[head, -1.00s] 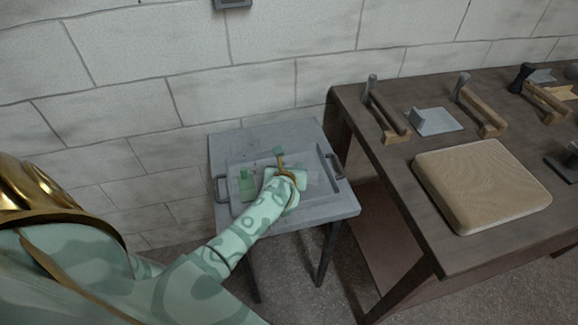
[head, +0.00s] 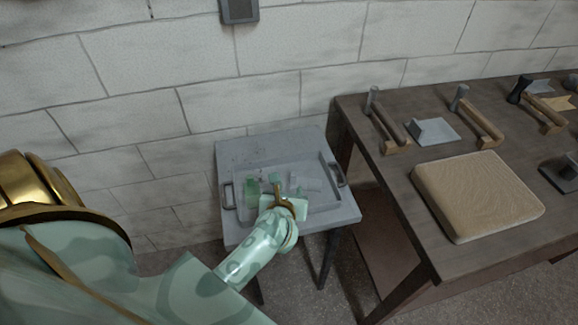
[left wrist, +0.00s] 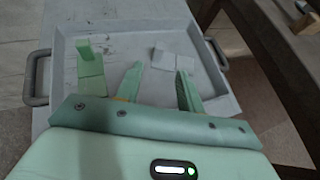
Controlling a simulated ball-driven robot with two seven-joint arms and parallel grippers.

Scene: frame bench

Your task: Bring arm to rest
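My left gripper (head: 288,189) is over the near part of a grey tray (head: 238,216) on a small grey table. In the left wrist view its two green fingers (left wrist: 159,77) stand apart with nothing between them. Green pieces (head: 252,188) are at the tray's left side, one upright and others flat in the left wrist view (left wrist: 90,85). Pale pieces (left wrist: 161,55) lie just beyond the fingertips. My left forearm reaches in from the lower left. My right gripper is in neither view.
A dark bench (head: 395,185) stands close on the right. It holds a tan pad (head: 480,195), wooden-handled tools (head: 478,122) and a grey plate (head: 434,131). A pale block wall (head: 150,95) closes the back, with a dark box (head: 239,10) on it.

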